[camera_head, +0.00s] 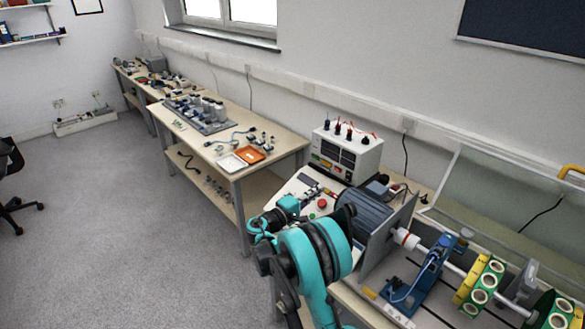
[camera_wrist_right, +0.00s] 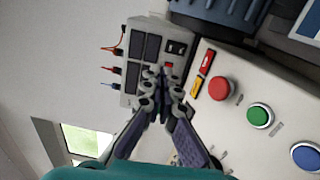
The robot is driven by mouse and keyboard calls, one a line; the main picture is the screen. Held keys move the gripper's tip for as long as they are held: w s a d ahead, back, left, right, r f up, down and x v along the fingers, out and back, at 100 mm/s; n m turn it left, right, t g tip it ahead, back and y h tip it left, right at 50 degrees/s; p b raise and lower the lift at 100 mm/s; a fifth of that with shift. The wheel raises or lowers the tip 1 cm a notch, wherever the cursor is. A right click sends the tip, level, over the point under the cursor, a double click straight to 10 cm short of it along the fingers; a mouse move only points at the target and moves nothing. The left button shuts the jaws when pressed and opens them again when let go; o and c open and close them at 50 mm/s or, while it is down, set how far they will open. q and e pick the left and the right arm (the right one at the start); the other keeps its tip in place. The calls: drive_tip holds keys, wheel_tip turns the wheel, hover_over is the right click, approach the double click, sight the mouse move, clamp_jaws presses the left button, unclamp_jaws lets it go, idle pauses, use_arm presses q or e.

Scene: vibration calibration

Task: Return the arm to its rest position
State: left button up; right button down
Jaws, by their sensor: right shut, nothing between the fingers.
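My right arm (camera_head: 325,258), teal and black, rises from the bottom centre in the head view, bent over the near bench. Its gripper (camera_wrist_right: 163,92) shows clearly in the wrist view, with dark linked fingers closed together and nothing between them. In that view the fingertips overlap the white instrument box (camera_wrist_right: 148,60) and sit beside the sloped panel with red (camera_wrist_right: 219,88), green (camera_wrist_right: 260,115) and blue (camera_wrist_right: 306,156) buttons. Whether they touch anything I cannot tell. In the head view the arm partly hides the panel. My left gripper is in neither view.
The white instrument box (camera_head: 347,152) stands at the back of the near bench. A dark motor (camera_head: 365,212) and a shaft rig with a blue stand (camera_head: 410,290) and green-yellow discs (camera_head: 482,284) extend right. Another bench (camera_head: 275,132) stands beyond. Grey floor (camera_head: 110,240) is open on the left.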

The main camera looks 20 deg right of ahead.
drive_tip(key=s+r+y, duration=0.3)
drive_tip(key=s+y, duration=0.2)
drive_tip(key=s, duration=0.2)
drive_tip(key=s+a+f+m+y, duration=0.2)
drive_tip(key=s+a+y, duration=0.4)
drive_tip(key=s, duration=0.7)
drive_tip(key=s+a+f+m+y, duration=0.2)
drive_tip(key=s+a+y, duration=0.4)
drive_tip(key=s+a, duration=0.5)
drive_tip(key=s, duration=0.3)
drive_tip(key=shift+s+a+f, duration=0.15)
drive_tip(key=shift+s+a, duration=0.15)
